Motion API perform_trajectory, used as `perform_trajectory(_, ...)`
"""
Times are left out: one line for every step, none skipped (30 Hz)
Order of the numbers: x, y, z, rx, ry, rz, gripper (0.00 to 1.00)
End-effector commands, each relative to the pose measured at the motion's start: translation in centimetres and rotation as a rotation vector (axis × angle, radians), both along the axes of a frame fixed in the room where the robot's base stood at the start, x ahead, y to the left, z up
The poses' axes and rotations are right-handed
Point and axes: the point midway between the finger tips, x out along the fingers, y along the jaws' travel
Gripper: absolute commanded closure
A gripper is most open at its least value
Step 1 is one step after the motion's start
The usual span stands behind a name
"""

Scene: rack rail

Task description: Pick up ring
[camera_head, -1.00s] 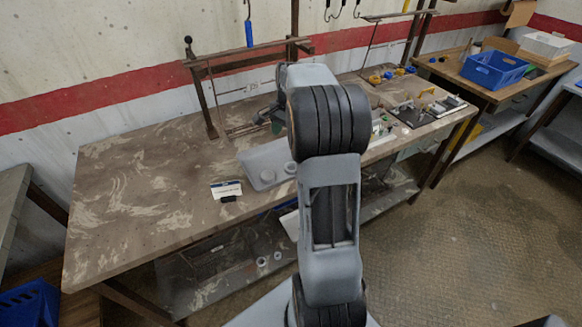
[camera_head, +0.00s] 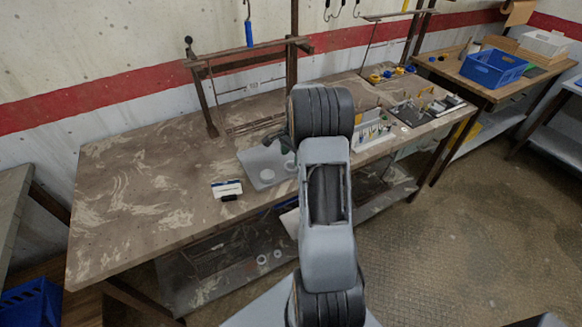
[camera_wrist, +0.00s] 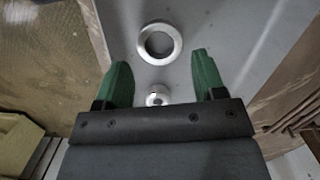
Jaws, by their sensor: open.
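A flat silver ring (camera_wrist: 160,61) lies on a grey plate (camera_wrist: 225,22) in the wrist view. My arm hides most of my gripper and part of the plate there.
The workbench (camera_head: 140,190) has free room on its left. A rack of small parts (camera_head: 372,130) is to the right. A blue crate (camera_head: 492,70) stands on another table.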

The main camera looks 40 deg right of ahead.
Motion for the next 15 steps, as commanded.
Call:
perform_trajectory(-0.1, 0.1, -0.7, 0.003, 0.005, 0.0, 0.36)
perform_trajectory(-0.1, 0.1, -1.1, 0.003, 0.005, 0.0, 0.36)
perform_trajectory(-0.1, 0.1, -1.7, 0.003, 0.004, -0.001, 0.36)
perform_trajectory(-0.2, 0.1, -2.0, 0.003, 0.005, 0.0, 0.36)
perform_trajectory(-0.1, 0.1, -2.5, 0.002, 0.003, 0.0, 0.36)
perform_trajectory(-0.1, 0.2, -2.9, 0.002, 0.003, 0.0, 0.36)
perform_trajectory(-0.1, 0.2, -3.2, 0.002, 0.003, 0.0, 0.36)
perform_trajectory(-0.1, 0.2, -3.5, 0.002, 0.003, 0.0, 0.36)
perform_trajectory(-0.1, 0.3, -3.8, 0.001, 0.002, 0.0, 0.36)
perform_trajectory(-0.1, 0.3, -3.9, 0.001, 0.002, 0.0, 0.36)
perform_trajectory(-0.1, 0.3, -4.0, 0.001, 0.002, 0.0, 0.36)
perform_trajectory(-0.1, 0.3, -4.1, 0.001, 0.001, 0.0, 0.36)
perform_trajectory(-0.1, 0.3, -4.2, 0.001, 0.001, 0.0, 0.36)
perform_trajectory(-0.1, 0.3, -4.2, 0.001, 0.001, 0.0, 0.36)
perform_trajectory(-0.1, 0.3, -4.2, 0.001, 0.001, 0.0, 0.36)
